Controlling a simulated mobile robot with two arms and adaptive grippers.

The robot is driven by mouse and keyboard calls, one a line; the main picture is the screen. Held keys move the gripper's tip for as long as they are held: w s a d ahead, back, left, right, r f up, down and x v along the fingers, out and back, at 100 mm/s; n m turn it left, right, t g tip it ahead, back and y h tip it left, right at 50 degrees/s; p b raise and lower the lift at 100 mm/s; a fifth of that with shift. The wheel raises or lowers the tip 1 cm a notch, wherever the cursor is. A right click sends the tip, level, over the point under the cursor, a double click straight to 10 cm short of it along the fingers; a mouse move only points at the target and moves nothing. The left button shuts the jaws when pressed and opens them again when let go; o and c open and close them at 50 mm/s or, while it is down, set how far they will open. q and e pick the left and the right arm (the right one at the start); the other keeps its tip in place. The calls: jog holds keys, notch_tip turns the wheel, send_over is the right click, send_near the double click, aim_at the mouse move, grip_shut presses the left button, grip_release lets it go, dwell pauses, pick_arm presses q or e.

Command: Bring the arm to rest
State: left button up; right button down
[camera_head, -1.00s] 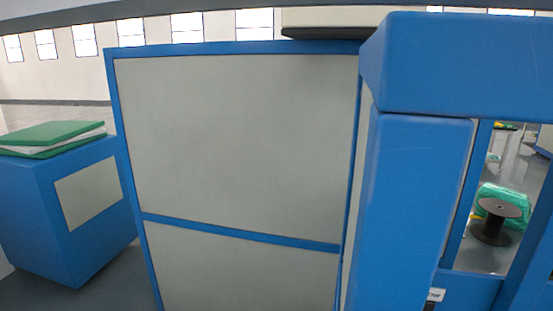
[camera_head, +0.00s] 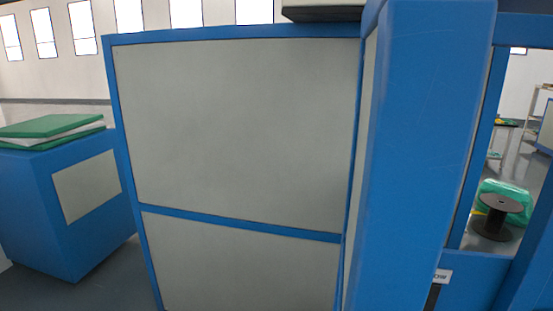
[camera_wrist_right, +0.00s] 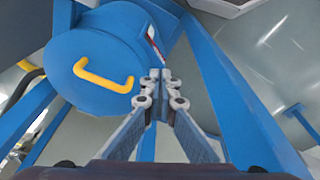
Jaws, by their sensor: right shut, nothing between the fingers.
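My right gripper (camera_wrist_right: 158,82) shows in the right wrist view with its fingertips together and nothing between them. Beyond it is a round blue drum or cover (camera_wrist_right: 115,55) with a yellow handle (camera_wrist_right: 103,80). Blue bars run past on both sides; I cannot tell whether the gripper touches any. Neither gripper shows in the head view, and the left one is in no view.
A blue-framed machine with grey panels (camera_head: 235,130) and a thick blue post (camera_head: 420,150) fill the head view. A blue cabinet (camera_head: 60,220) with a green-topped stack (camera_head: 50,128) stands left. A black spool (camera_head: 493,217) and green wrapped bundle (camera_head: 518,194) stand right.

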jog(key=s+d+f+b, duration=0.1)
jog(key=s+f+b, duration=0.1)
jog(key=s+f, duration=0.4)
jog(key=s+d+f+g+b, duration=0.1)
jog(key=s+f+b, duration=0.2)
jog(key=f, duration=1.1)
jog(key=s+d+f+b, duration=0.1)
jog(key=s+f+b, duration=0.1)
jog(key=s+f, duration=0.8)
jog(key=shift+d+g+b, duration=0.15)
jog(key=shift+g+b, duration=0.15)
jog(key=shift+b, duration=0.05)
jog(key=shift+s, duration=0.1)
